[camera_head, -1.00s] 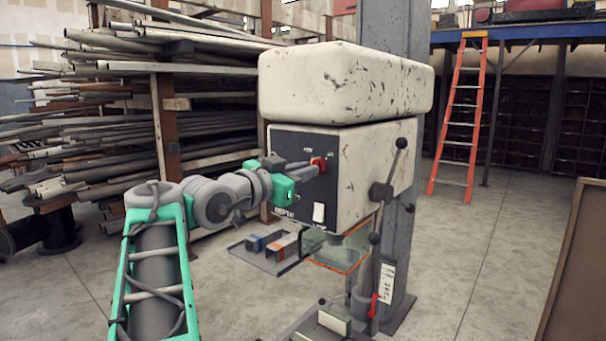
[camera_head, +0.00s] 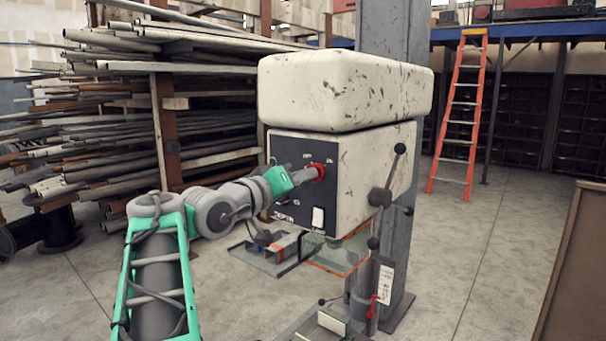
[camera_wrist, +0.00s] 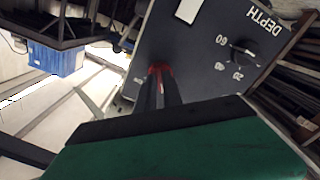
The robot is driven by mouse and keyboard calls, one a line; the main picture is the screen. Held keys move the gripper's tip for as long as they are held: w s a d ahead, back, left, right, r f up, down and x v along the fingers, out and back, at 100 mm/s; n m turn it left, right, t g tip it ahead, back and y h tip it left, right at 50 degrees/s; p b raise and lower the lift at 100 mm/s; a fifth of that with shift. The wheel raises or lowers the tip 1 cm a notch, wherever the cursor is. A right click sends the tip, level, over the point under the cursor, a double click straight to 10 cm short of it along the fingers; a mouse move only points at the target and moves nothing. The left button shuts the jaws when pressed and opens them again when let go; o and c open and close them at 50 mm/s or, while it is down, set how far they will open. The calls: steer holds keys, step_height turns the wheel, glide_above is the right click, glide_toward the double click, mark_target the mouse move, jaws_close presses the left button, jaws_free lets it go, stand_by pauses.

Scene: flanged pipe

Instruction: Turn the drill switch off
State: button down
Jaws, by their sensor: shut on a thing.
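The drill press head (camera_head: 375,165) is a scuffed cream housing with a dark control panel (camera_head: 292,150) on its front. The red drill switch (camera_head: 319,172) sits near the panel's upper right. My gripper (camera_head: 314,174) reaches in from the left, its fingertips at the switch. In the wrist view my gripper (camera_wrist: 159,75) is shut on the red switch (camera_wrist: 160,69), and the fingers hide most of it. "OFF" and "ON" marks show above and beside the switch in the head view, too small to read surely.
A black depth knob (camera_wrist: 243,52) and a white rocker (camera_head: 318,217) are on the same panel. A lever handle (camera_head: 387,175) sticks out at the right side. A clear guard (camera_head: 340,255) hangs below. Pipe racks (camera_head: 90,120) stand at the back left.

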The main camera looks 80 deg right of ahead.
steer(key=shift+r+n, duration=0.3)
steer(key=shift+n, duration=0.4)
steer(key=c, duration=1.8)
jaws_free()
steer(key=shift+d, duration=0.1)
steer(key=o, duration=0.3)
steer(key=shift+f, duration=0.25)
steer(key=b+v, duration=0.2)
steer(key=v, duration=0.5)
steer(key=shift+w+a, duration=0.2)
steer(key=shift+a, duration=0.2)
